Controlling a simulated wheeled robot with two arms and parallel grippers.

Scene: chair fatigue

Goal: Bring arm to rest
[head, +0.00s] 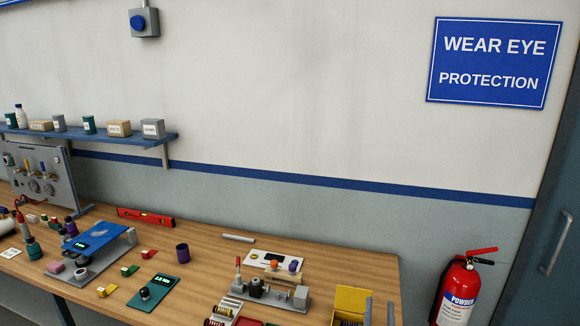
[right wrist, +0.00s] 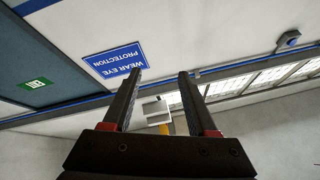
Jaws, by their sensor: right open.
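The rest of the right arm is hidden below the head view. My left gripper is not in either view.
A yellow bin (head: 352,298) stands close by the right fingertips. A small fixture (head: 265,288) and several small parts cover the bench. A fire extinguisher (head: 460,290) hangs right of the bench, near a door (head: 545,250). A shelf (head: 110,136) is at the left.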

